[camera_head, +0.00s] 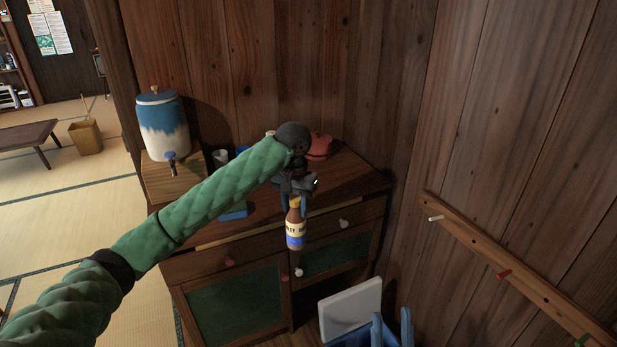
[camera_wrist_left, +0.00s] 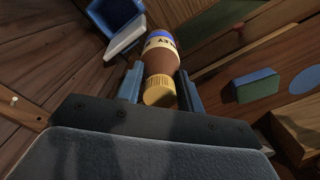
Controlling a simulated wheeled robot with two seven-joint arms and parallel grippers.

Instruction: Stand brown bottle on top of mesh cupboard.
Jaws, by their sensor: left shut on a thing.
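The brown bottle (camera_head: 296,230) has a cream and blue label and a yellowish cap. My left gripper (camera_head: 295,195) is shut on it near the cap, and the bottle hangs roughly upright in front of the cupboard's drawers in the head view. In the left wrist view the bottle (camera_wrist_left: 161,70) sits between the two fingers (camera_wrist_left: 158,88), cap towards the camera. The mesh cupboard (camera_head: 352,182) is wooden, with green mesh doors and drawers with round knobs. Its top is partly hidden by my left arm. My right gripper is not in view.
On the cupboard top are a red object (camera_head: 319,146), a white cup (camera_head: 220,157) and a blue-green block (camera_head: 234,211). A blue and white dispenser (camera_head: 164,125) stands at left. A blue bin with a white lid (camera_head: 350,309) stands below. A peg rail (camera_head: 505,268) is on the right wall. The top's right end looks clear.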

